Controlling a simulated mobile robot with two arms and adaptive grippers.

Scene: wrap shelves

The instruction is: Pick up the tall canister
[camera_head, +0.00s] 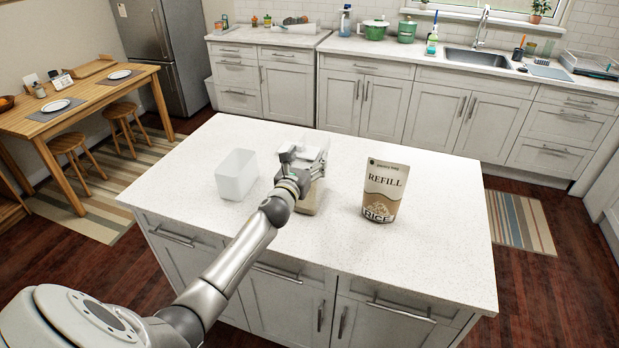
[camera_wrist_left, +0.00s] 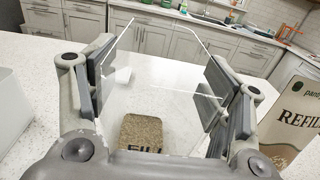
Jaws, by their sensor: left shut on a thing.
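A tall clear canister (camera_head: 309,203) stands upright at the island's middle, mostly hidden behind my left gripper (camera_head: 301,160) in the head view. In the left wrist view the clear canister (camera_wrist_left: 165,85) fills the space between the two finger pads of my left gripper (camera_wrist_left: 160,88). Brown grainy contents with partly cut-off dark lettering show in its lower part. The fingers are shut on its sides. I cannot tell whether its base touches the countertop. My right gripper is in neither view.
A white open box (camera_head: 237,178) stands just left of the canister on the island (camera_head: 440,240). A rice refill pouch (camera_head: 382,190) stands upright to the right. The countertop's right side is clear. A sink counter lies behind, and a dining table (camera_head: 90,97) stands at left.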

